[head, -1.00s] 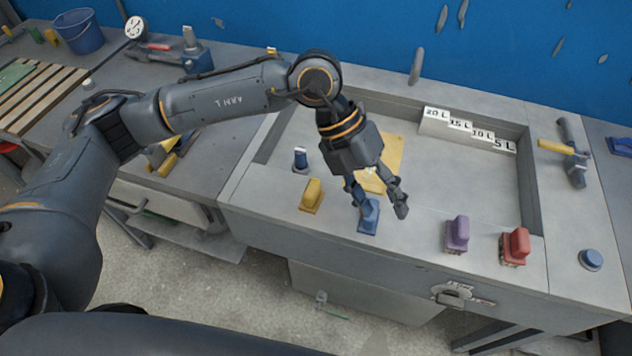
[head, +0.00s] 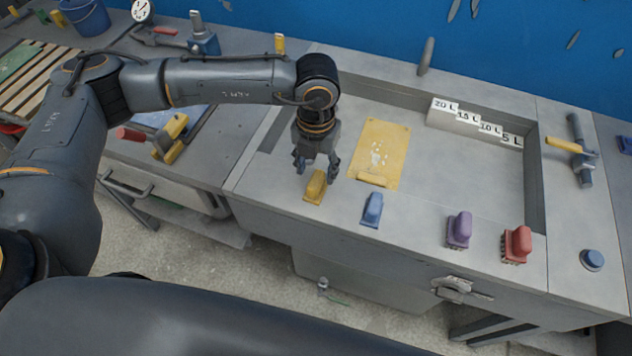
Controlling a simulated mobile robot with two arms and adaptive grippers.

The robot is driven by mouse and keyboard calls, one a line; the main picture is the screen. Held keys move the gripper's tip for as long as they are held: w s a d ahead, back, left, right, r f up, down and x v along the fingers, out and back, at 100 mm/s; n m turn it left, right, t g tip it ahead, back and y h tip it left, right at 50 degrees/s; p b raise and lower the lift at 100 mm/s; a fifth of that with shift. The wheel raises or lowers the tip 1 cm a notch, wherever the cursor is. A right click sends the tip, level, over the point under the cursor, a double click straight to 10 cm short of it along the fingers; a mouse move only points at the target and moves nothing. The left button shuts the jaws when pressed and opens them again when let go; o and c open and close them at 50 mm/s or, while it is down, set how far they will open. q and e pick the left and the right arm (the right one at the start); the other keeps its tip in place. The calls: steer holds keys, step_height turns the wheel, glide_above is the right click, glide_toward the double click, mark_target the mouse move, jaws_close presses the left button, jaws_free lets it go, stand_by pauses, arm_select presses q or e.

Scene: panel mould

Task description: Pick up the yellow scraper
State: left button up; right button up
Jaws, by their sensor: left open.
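The yellow scraper (head: 316,188) lies on the front rim of the mould (head: 405,230), the leftmost in a row of coloured tools. My left gripper (head: 317,171) points down just above and behind it. Its two fingers are spread, one to each side of the scraper's upper end, and it holds nothing. I cannot tell whether the fingers touch the scraper. My right gripper is not in view.
A blue scraper (head: 373,209) lies close to the right, then a purple brush (head: 459,230) and a red brush (head: 517,244). A yellow sheet (head: 383,145) lies in the mould behind. Stepped blocks (head: 470,127) stand at the back. The mould floor to the right is clear.

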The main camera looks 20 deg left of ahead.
mark_target(316, 178)
arm_select(q)
step_height(316, 178, down, 4)
steer(key=shift+s+r+p, duration=0.1)
steer(key=shift+s+p, duration=0.05)
steer(key=shift+p, duration=0.65)
steer(key=shift+f, duration=0.6)
jaws_close()
